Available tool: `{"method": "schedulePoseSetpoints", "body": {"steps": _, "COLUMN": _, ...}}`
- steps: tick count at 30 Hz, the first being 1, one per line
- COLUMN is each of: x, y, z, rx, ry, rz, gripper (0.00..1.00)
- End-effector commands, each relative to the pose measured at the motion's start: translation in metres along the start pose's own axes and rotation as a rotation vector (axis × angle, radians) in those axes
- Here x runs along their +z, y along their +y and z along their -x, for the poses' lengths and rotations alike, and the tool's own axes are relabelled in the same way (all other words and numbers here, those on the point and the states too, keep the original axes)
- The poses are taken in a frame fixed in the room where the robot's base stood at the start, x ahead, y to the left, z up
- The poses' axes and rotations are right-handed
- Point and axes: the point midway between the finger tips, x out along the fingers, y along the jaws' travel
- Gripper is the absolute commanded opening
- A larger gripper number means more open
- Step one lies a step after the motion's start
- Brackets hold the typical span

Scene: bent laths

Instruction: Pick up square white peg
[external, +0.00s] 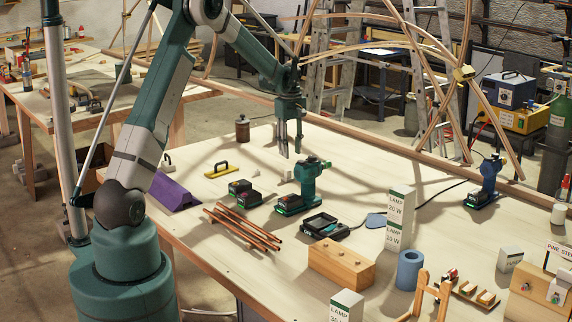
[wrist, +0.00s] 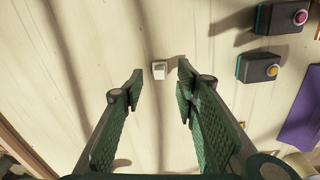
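The square white peg (wrist: 159,70) is a small pale block on the pale wooden table, in the upper middle of the wrist view. It lies just beyond the gap between my fingertips and nothing touches it. A small whitish shape (external: 284,175) below my gripper in the external view may be the same peg, but it is too small to be sure. My gripper (external: 291,151) points down above the table. In the wrist view its two green fingers (wrist: 160,82) are wide apart with nothing between them.
A green drill (external: 309,186) stands close right of my gripper. Two dark blocks with coloured knobs (wrist: 277,40) sit to the peg's right in the wrist view. A purple wedge (external: 173,196), copper rods (external: 241,228) and a black tray (external: 325,227) lie nearby.

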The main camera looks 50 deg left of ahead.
Motion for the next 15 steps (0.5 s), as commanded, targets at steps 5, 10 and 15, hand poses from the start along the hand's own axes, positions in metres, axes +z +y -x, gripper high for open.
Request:
{"method": "schedulePoseSetpoints", "body": {"steps": 5, "x": -0.016, "y": 0.003, "z": -0.023, "rx": -0.015, "ry": -0.009, "rz": 0.043, "gripper": 0.3}}
{"method": "schedulePoseSetpoints", "body": {"steps": 10, "x": -0.019, "y": 0.004, "z": -0.029, "rx": -0.021, "ry": -0.012, "rz": 0.056, "gripper": 0.3}}
{"method": "schedulePoseSetpoints", "body": {"steps": 15, "x": -0.02, "y": 0.004, "z": -0.029, "rx": -0.021, "ry": -0.012, "rz": 0.057, "gripper": 0.3}}
